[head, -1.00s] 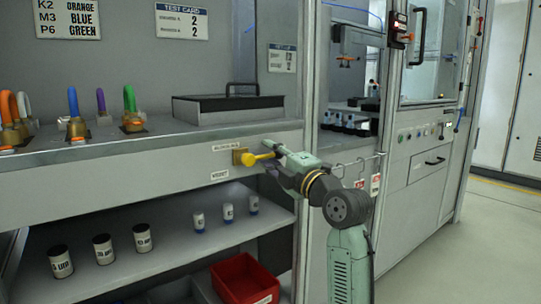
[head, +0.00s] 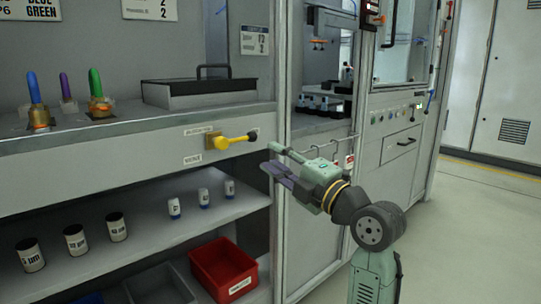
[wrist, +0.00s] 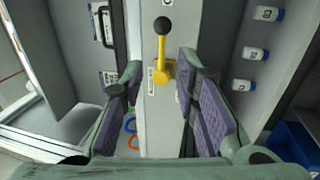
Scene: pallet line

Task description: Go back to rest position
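My gripper (head: 274,166) is in front of the workbench, to the right of and below a yellow lever (head: 232,141). The lever sits on the bench's front panel and points right, ending in a black knob. In the wrist view, my gripper (wrist: 160,100) has its two purple-padded fingers wide apart with nothing held between them. The yellow lever (wrist: 161,68) shows beyond the fingertips, apart from them. My arm is bent, with its forearm out toward the bench.
A glazed cabinet (head: 402,105) stands at right. The floor (head: 480,230) at right is clear.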

